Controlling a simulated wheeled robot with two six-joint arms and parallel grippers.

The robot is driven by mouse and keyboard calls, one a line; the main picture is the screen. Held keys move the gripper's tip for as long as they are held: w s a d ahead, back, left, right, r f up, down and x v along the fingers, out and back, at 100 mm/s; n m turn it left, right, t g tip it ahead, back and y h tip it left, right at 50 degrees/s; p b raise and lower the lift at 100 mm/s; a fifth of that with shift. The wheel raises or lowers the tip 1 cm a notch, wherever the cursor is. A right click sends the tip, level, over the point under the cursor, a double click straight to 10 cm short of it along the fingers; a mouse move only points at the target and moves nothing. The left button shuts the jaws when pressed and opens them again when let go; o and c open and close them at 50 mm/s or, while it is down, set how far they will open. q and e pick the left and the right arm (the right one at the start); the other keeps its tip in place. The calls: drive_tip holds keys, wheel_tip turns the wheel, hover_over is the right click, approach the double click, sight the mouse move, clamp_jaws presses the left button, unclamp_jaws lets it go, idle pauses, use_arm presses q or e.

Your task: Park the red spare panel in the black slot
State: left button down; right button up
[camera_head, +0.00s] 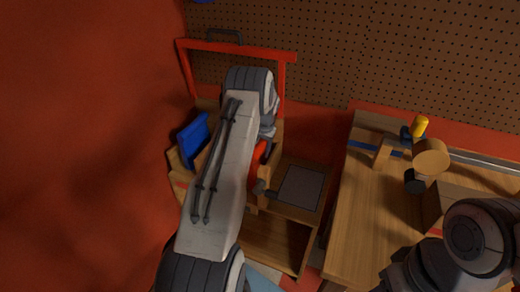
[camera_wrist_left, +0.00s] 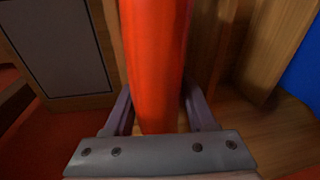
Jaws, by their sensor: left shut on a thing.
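The red panel (camera_wrist_left: 157,60) stands upright between the fingers of my left gripper (camera_wrist_left: 158,105) in the left wrist view, and the gripper is shut on it. In the head view, my left arm hides most of the panel, and only a small red part (camera_head: 260,153) shows beside the wrist, at the wooden rack (camera_head: 176,166). I cannot make out the black slot in either view, nor whether the panel's lower end touches wood. My right arm shows at the lower right of the head view, but its gripper is not visible.
A blue panel (camera_head: 193,140) stands in the rack left of my arm. A wooden box with a dark grey top plate (camera_head: 300,187) is to the right. Further right, a wooden bench (camera_head: 365,215) holds a round wooden piece (camera_head: 431,156) and a yellow-handled tool (camera_head: 420,127).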

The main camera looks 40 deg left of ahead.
use_arm(q)
drive_tip(key=shift+f, duration=0.1)
drive_tip(key=shift+c, duration=1)
unclamp_jaws()
